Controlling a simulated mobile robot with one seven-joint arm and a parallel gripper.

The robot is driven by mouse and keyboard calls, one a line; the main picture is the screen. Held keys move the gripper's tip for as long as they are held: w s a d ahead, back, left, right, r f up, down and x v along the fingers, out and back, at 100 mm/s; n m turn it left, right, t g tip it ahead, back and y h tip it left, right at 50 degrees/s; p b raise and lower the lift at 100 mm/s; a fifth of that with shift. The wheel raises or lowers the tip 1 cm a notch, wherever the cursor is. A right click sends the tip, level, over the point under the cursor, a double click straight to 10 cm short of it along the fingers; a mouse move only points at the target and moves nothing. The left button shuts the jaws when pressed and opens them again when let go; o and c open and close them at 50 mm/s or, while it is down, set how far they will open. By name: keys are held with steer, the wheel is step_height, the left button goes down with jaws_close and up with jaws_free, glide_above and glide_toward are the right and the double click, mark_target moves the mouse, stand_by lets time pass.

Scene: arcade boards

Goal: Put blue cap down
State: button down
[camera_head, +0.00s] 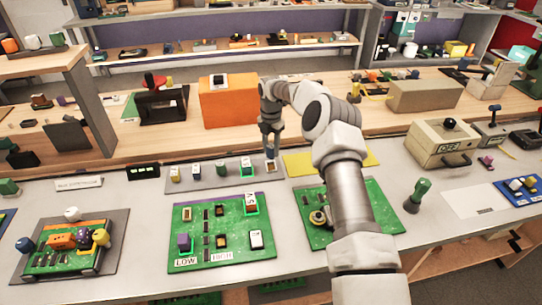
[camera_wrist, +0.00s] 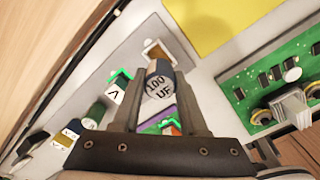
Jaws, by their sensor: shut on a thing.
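The blue cap is a small dark blue cylinder with a grey top marked "100 UF" in the wrist view (camera_wrist: 159,84). My gripper (camera_wrist: 157,92) is shut on it, one finger on each side. In the head view my gripper (camera_head: 271,141) points down over the right end of the grey parts tray (camera_head: 213,183), with the blue cap (camera_head: 270,152) at its tips. I cannot tell whether the cap touches the tray.
A green LOW/HIGH board (camera_head: 228,255) lies in front, another green board (camera_head: 383,215) to the right. A yellow sheet (camera_head: 300,162) lies right of the tray. An orange box (camera_head: 228,105) stands behind.

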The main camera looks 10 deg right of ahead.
mark_target(271, 158)
step_height(271, 158, down, 4)
steer(key=shift+r, duration=0.1)
steer(key=shift+f+b, duration=0.45)
steer(key=shift+f, duration=0.15)
steer(key=shift+c, duration=2.2)
jaws_free()
